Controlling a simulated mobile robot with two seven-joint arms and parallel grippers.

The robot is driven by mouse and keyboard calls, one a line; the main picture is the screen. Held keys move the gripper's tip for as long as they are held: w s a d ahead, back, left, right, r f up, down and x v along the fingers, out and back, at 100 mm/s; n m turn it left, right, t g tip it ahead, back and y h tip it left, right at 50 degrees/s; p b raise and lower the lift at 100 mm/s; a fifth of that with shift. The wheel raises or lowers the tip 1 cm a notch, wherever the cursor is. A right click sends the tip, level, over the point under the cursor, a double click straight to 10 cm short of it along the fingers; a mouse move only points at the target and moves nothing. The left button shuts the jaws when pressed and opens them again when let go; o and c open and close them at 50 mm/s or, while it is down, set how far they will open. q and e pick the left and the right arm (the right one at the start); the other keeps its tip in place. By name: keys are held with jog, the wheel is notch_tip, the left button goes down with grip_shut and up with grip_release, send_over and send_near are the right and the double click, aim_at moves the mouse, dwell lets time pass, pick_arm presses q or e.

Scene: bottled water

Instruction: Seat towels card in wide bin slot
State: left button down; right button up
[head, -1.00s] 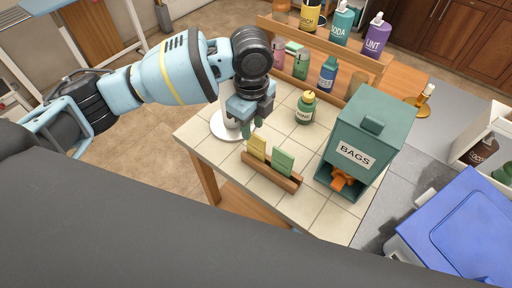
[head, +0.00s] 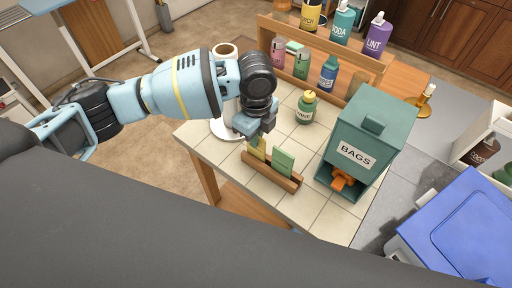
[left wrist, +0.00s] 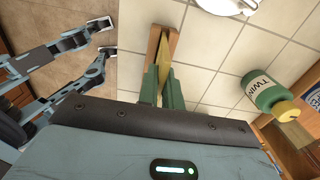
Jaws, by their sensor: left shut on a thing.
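My left gripper (head: 259,142) is at the wooden card rack (head: 285,181) on the tiled table, shut on the yellow card (head: 259,152). The card stands in the left part of the rack, partly hidden by the fingers. The left wrist view shows the yellow card (left wrist: 164,55) between the green fingertips (left wrist: 162,88), above the wooden rack (left wrist: 153,42). I cannot read writing on either card. A teal bin (head: 372,122) labelled BAGS stands to the right, with orange items in its low opening.
A green bottle (head: 306,107) stands behind the rack; it also shows in the left wrist view (left wrist: 262,92). A paper towel stand (head: 222,130) is behind my gripper. A wooden shelf (head: 345,55) with several bottles lines the back. Tiles in front of the bin are clear.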

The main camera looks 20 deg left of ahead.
pick_arm(q)
jog(key=shift+r, duration=0.1)
pick_arm(e)
jog(key=shift+a, duration=0.1)
